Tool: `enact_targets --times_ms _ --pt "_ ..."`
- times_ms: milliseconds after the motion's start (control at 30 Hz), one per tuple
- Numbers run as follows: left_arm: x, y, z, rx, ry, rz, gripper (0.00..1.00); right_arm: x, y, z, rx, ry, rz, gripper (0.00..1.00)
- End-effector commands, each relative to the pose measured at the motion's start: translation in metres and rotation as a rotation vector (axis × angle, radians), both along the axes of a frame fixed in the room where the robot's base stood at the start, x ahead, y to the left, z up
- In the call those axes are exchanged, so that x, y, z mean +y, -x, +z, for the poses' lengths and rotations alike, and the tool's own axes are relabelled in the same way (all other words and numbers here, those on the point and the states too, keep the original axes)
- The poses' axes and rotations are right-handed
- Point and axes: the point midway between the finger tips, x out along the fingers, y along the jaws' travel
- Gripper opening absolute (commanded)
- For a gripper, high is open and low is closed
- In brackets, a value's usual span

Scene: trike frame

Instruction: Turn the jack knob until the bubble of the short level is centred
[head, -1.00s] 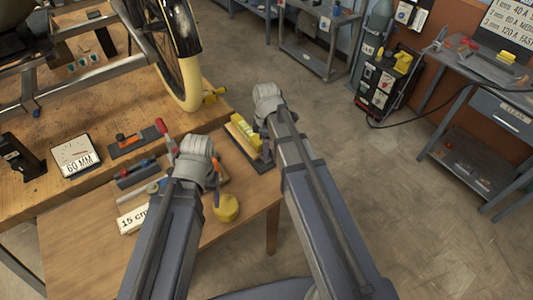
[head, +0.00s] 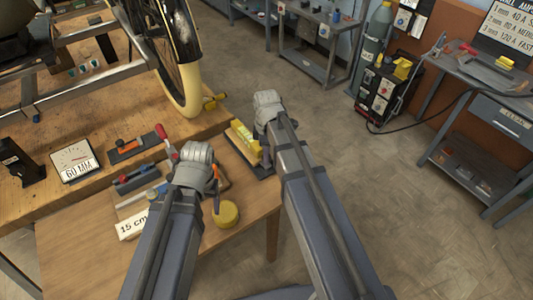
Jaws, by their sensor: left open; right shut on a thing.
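The short level (head: 243,135) is a yellow block on a dark jack plate (head: 262,171) at the right side of the wooden table. Its bubble is too small to read here. My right gripper (head: 268,124) is at the right side of the level, shut on what appears to be the jack knob, which the gripper hides. My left gripper (head: 204,178) is open above the table, left of the jack. Its fingers are mostly hidden by its own wrist.
A round yellow item (head: 227,213) and a 15 cm label (head: 132,225) lie near my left arm. A red-handled tool (head: 164,138) and a 60 MM gauge (head: 76,161) are further left. A wheel (head: 185,85) stands behind.

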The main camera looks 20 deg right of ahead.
Motion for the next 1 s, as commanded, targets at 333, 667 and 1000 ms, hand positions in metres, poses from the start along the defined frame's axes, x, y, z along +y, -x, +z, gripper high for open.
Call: enact_targets --times_ms 333,667,1000 --pt "0.0 0.0 -0.0001 0.0 0.0 0.0 0.7 0.0 0.0 -0.0001 0.0 0.0 -0.097 0.0" --pt "0.0 0.0 -0.0001 0.0 0.0 0.0 0.7 0.0 0.0 -0.0001 0.0 0.0 -0.382 0.0" --pt "0.0 0.0 -0.0001 0.0 0.0 0.0 0.7 0.0 0.0001 -0.0001 0.0 0.0 -0.704 0.0"
